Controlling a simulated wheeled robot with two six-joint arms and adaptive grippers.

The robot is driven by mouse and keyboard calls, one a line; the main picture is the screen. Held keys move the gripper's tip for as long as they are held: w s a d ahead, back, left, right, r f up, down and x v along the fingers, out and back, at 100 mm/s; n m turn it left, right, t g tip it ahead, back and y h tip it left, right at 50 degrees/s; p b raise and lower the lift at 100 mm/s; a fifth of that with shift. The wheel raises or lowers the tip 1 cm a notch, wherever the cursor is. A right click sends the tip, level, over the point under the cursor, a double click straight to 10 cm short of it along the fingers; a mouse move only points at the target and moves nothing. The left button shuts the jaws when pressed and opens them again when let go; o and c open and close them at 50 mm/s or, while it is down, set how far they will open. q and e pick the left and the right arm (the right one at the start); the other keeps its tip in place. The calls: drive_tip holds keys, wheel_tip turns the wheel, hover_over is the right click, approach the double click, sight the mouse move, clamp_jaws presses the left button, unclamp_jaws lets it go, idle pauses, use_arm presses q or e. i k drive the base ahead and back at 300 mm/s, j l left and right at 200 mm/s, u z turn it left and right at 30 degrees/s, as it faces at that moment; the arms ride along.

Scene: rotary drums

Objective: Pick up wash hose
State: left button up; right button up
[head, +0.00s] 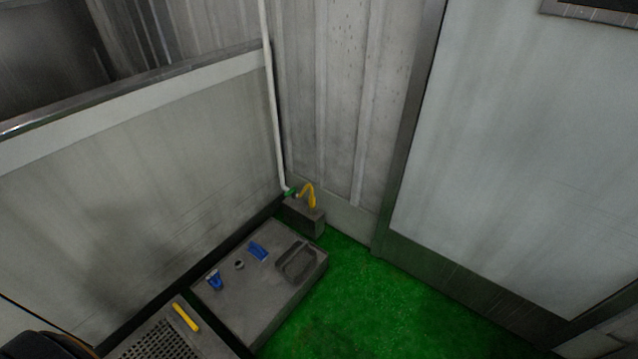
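A short yellow curved hose (309,195) stands in the corner, bent over at the top. It rises beside a small grey block (304,216) and appears to meet a green fitting (290,192) at the foot of a white pipe (271,95). I cannot tell how it is joined. A straight yellow piece (186,317) lies on the perforated grey plate (160,343) at the bottom left. Neither of my grippers is in view.
A low grey platform (240,300) bears two blue items (258,251) (214,280), a small ring (239,264) and a dark recessed tray (297,262). Green floor (370,300) is clear to the right. Grey walls enclose the corner, with a large pale panel (520,140) at right.

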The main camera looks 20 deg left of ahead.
sight(312, 206)
drive_tip(key=i+u, duration=0.4)
drive_tip(key=i+l+u, duration=0.2)
drive_tip(key=u, duration=0.2)
drive_tip(key=i+l+u, duration=0.75)
drive_tip(key=k+j, duration=0.1)
